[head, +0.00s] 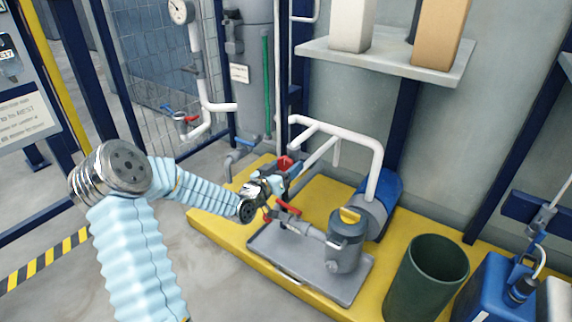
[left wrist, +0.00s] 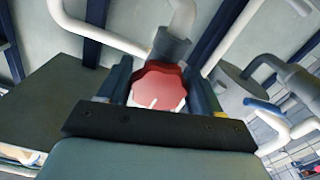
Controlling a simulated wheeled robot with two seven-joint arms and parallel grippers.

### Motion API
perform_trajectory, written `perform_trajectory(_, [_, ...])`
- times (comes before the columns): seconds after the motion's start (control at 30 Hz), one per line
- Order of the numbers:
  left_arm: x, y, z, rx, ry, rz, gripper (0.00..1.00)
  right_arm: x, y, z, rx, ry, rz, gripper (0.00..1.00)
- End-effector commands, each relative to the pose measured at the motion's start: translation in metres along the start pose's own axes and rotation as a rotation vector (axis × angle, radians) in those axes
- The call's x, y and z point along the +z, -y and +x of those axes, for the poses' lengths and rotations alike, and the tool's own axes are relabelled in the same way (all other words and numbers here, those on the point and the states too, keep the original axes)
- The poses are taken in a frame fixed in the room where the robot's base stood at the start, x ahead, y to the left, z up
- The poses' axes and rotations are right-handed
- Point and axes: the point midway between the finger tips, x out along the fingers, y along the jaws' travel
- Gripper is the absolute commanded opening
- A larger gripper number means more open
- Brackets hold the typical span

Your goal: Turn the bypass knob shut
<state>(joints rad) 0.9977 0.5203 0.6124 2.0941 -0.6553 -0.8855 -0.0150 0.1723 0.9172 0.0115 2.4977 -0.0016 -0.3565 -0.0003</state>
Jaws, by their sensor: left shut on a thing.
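The bypass knob is a red, scalloped knob (left wrist: 158,88) on a grey valve body (left wrist: 170,45) with a white pipe. In the head view the red knob (head: 285,162) shows beside the white pipework above the yellow base. My left gripper (left wrist: 160,78) is shut on the knob, one dark finger on each side of it. In the head view my left gripper (head: 284,173) partly hides the knob and valve. A white mark shows on the knob's face near the gripper. My right gripper is not in view.
A red lever (head: 288,208) is on the pipe just below my left gripper, close to the grey filter housing (head: 346,238). A blue pump (head: 385,190) stands behind, and a green bin (head: 427,280) stands right. A shelf (head: 400,62) hangs above. Open floor lies at left.

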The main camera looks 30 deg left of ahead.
Motion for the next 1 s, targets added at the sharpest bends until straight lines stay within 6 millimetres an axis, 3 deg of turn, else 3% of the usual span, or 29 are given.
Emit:
perform_trajectory(0.33, [0.001,0.000,0.000,-0.001,0.002,-0.054,0.34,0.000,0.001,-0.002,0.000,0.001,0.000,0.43])
perform_trajectory(0.37, [0.001,0.000,0.000,-0.001,0.002,-0.054,0.66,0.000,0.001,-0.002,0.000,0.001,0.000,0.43])
perform_trajectory(0.5, [0.001,0.000,0.000,0.000,0.002,-0.053,0.85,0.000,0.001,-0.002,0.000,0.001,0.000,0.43])
perform_trajectory(0.83, [0.000,0.000,-0.004,-0.001,0.002,-0.051,0.85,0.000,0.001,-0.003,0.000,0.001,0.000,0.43])
perform_trajectory(1.0, [-0.001,0.000,-0.031,-0.002,0.002,-0.049,0.85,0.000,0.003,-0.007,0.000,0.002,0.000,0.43])
